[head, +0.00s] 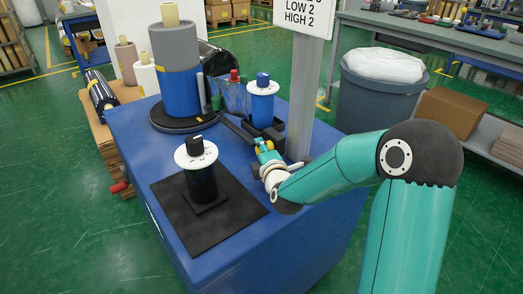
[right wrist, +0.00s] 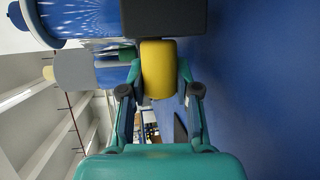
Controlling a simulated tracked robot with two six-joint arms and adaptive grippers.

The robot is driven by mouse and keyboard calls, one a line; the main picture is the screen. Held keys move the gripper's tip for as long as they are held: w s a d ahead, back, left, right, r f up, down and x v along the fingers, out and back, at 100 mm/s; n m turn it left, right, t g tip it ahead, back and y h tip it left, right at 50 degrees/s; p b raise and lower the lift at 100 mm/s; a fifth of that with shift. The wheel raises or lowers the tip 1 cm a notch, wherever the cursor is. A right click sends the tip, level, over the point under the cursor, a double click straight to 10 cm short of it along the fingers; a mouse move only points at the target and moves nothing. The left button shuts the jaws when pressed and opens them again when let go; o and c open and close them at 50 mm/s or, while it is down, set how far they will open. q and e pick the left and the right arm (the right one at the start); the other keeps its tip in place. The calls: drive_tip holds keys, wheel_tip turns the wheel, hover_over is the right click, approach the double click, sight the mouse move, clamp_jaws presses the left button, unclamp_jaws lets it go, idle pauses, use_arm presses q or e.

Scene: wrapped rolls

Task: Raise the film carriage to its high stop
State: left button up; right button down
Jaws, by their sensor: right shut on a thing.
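The film carriage (head: 268,131) is a dark block low beside the grey post (head: 304,90), carrying an upright blue film roll (head: 262,106) with white end discs. In the right wrist view the carriage (right wrist: 165,18) is a dark block at the top. A yellow handle (right wrist: 158,68) sticks out from it. My right gripper (right wrist: 159,88) is shut on this handle, a finger on each side. In the head view the right gripper (head: 264,149) is at the carriage's near side and partly hides the handle. My left gripper is not in view.
A wrapped grey and blue stack (head: 177,70) stands on a dark turntable (head: 176,119) at the left. A sign (head: 302,16) reading "LOW 2 HIGH 2" is on the post. A grey bin (head: 378,100) stands behind.

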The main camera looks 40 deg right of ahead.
wheel_tip(320, 180, up, 12)
drive_tip(key=p, duration=0.8)
drive_tip(key=shift+d+f, duration=0.1)
drive_tip(key=shift+f, duration=0.1)
drive_tip(key=c, duration=0.8)
unclamp_jaws()
drive_tip(key=shift+c, duration=0.2)
drive_tip(key=shift+o, duration=0.2)
drive_tip(key=shift+f, duration=0.1)
drive_tip(key=v, duration=0.7)
drive_tip(key=shift+s, duration=0.2)
